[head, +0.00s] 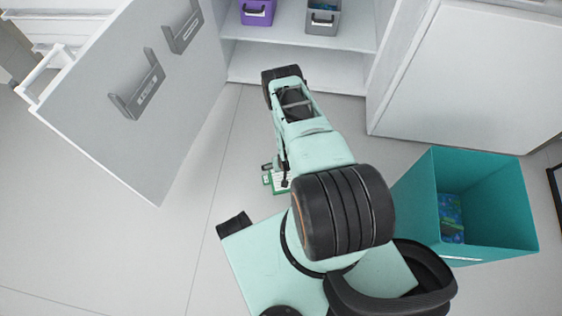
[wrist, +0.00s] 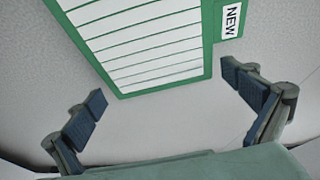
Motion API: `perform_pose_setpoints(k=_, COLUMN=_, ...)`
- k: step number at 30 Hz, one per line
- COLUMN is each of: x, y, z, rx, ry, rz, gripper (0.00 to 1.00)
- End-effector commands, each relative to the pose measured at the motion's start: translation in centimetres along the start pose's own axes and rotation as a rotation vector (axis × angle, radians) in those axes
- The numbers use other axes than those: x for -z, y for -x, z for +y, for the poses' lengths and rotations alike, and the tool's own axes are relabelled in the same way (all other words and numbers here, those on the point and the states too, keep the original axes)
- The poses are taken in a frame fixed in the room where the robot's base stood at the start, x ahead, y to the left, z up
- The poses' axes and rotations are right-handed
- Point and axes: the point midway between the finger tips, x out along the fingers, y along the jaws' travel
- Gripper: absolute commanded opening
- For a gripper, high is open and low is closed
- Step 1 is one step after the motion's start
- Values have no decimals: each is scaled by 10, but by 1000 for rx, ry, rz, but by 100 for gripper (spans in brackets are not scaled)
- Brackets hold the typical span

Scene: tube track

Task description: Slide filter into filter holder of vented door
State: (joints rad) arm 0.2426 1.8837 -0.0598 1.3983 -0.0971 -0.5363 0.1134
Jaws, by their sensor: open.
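The filter (wrist: 150,45) has a green frame, white slats and a tab marked NEW. It seems to lie on the pale floor, and its far end is out of the wrist view. In the head view only a strip of the filter (head: 268,180) shows beside my arm. My gripper (wrist: 165,88) is open and empty, its two dark fingers spread on either side of the filter's near edge, not closed on it. The open door (head: 90,125) at the left of the head view bears a grey holder (head: 137,88) and a second grey holder (head: 183,28); their labels are unreadable.
A teal bin (head: 510,195) with a blue-green item (head: 451,217) inside stands at the right. A purple bin (head: 257,14) and a grey bin (head: 322,20) sit on a cabinet shelf (head: 290,42). A white panel (head: 470,80) stands upper right. The floor at lower left is clear.

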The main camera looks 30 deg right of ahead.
Motion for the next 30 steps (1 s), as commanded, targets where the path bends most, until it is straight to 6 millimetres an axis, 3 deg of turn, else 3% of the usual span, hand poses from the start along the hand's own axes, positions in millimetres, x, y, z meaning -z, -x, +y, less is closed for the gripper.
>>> perform_pose_setpoints(k=8, x=0, y=0, z=0, rx=0, ry=0, rz=0, gripper=99)
perform_pose_setpoints(k=19, x=0, y=0, z=0, rx=0, ry=0, rz=0, gripper=59)
perform_pose_setpoints(k=30, x=-1, y=0, z=0, rx=0, ry=0, rz=-1, gripper=57)
